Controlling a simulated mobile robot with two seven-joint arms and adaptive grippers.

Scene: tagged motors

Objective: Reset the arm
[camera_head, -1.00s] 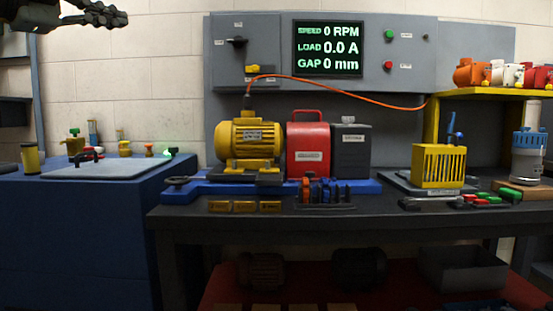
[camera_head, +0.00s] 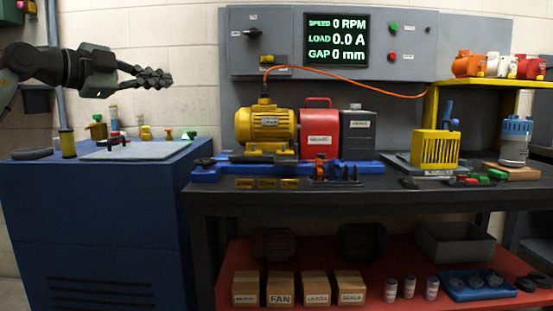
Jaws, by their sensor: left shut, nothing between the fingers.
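My left gripper (camera_head: 153,77) comes in from the left in the head view, with its dark fingers together and nothing between them. It hangs in the air above the blue cabinet (camera_head: 100,220), in front of the pale wall and apart from everything. My left arm stretches out roughly level behind it. My right arm and gripper do not show. A yellow motor (camera_head: 266,127) sits on the blue base (camera_head: 300,172) on the dark workbench, joined by an orange cable to the grey panel. A red block (camera_head: 319,133) and a dark grey block (camera_head: 357,135) stand beside it.
The dark workbench (camera_head: 420,205) holds a yellow slotted box (camera_head: 435,150) and a blue-and-white motor (camera_head: 515,142) at right. Labelled boxes (camera_head: 280,289) sit on the red lower shelf.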

